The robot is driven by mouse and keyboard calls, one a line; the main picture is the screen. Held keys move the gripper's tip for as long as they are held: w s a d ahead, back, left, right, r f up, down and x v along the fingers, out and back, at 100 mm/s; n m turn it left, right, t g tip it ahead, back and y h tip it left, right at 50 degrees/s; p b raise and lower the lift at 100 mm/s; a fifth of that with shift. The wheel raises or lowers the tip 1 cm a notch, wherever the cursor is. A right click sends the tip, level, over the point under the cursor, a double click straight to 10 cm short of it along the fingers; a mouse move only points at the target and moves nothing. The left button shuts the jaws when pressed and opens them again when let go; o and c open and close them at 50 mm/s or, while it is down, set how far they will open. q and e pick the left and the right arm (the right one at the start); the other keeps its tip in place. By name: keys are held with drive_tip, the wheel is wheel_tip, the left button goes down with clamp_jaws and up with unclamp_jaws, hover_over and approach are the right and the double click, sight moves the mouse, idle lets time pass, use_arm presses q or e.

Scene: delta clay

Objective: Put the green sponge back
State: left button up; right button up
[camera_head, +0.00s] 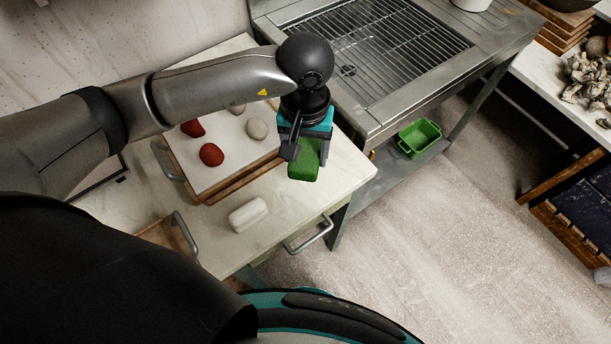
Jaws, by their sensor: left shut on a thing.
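The green sponge (304,164) is a small green block at the right side of the light counter. My left gripper (306,151) points down from above and is shut on the sponge, with a finger on each side of it. I cannot tell whether the sponge touches the counter or hangs above it. A green basket (420,138) sits on the low shelf under the metal sink unit, to the right of the gripper. My right gripper is not in view.
A wooden tray (240,181) with red and pale lumps lies left of the sponge. A white block (248,214) lies on the counter (300,215) in front. The metal sink unit (388,112) stands behind right.

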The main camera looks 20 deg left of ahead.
sight(305, 185)
use_arm(q)
wheel_tip(305, 185, down, 10)
drive_tip(key=shift+r+b, duration=0.1)
drive_tip(key=shift+b, duration=0.45)
drive_tip(key=shift+f, duration=0.25)
drive_tip(key=o, duration=1.2)
drive_tip(key=shift+r, duration=0.15)
drive_tip(key=shift+r, duration=0.3)
wheel_tip(305, 185, up, 12)
drive_tip(key=shift+f+p, duration=0.2)
drive_tip(key=shift+p, duration=0.35)
